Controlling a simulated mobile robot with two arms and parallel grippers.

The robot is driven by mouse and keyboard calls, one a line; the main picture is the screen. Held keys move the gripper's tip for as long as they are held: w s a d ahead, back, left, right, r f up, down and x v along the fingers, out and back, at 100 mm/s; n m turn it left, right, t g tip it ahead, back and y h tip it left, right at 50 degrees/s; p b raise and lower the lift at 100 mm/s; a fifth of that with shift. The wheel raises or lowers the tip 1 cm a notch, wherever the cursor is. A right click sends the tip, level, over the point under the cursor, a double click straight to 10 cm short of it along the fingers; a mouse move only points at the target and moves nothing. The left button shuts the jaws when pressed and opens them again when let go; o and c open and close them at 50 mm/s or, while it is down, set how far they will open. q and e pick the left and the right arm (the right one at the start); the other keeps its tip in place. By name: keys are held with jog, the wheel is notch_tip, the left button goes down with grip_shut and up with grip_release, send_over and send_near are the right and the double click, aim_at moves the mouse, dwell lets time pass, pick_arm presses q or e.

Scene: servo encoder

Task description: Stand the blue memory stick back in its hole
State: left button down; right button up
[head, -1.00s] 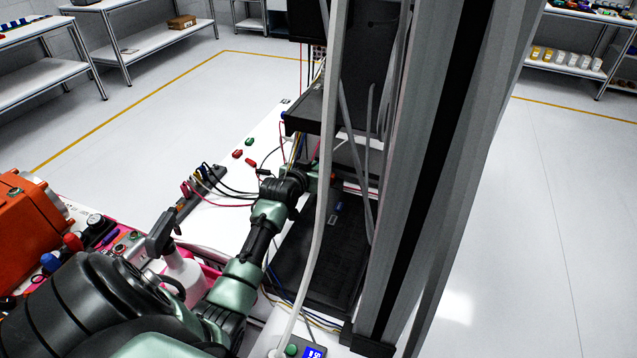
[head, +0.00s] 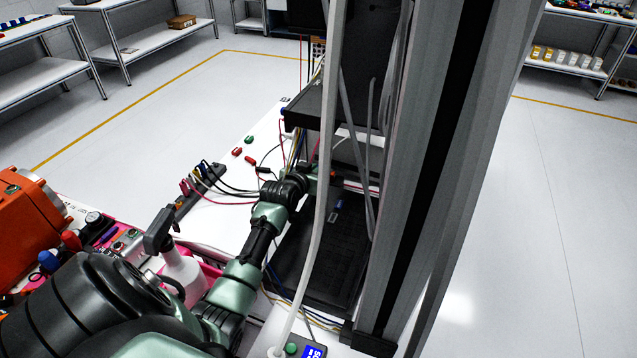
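A small blue item (head: 339,204), perhaps the blue memory stick, shows on the black panel (head: 310,285) behind the white hose. It is too small to tell whether it stands or lies, and no hole can be made out. A small grey item (head: 332,218) is just below it. My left arm reaches in from the lower left. Its wrist ends near the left gripper (head: 326,175), above and slightly left of the blue item. The gripper is partly hidden by the hose, so its fingers and anything between them cannot be made out. My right gripper is out of view.
A white hose (head: 321,200) and grey uprights (head: 440,170) stand close before the panel. Wires and red and black plugs (head: 237,152) lie on the white table (head: 215,220). A spray bottle (head: 180,268) and orange case (head: 30,225) are at left. A black shelf (head: 305,112) overhangs behind.

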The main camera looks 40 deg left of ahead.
pick_arm(q)
jog(key=shift+f, duration=0.2)
jog(key=c, duration=1.5)
grip_release()
jog(key=shift+o, duration=0.2)
jog(key=v, duration=0.7)
jog(key=shift+s+r+b, duration=0.15)
jog(key=shift+s+b, duration=0.15)
jog(key=shift+s, duration=0.1)
jog(key=shift+d, duration=0.1)
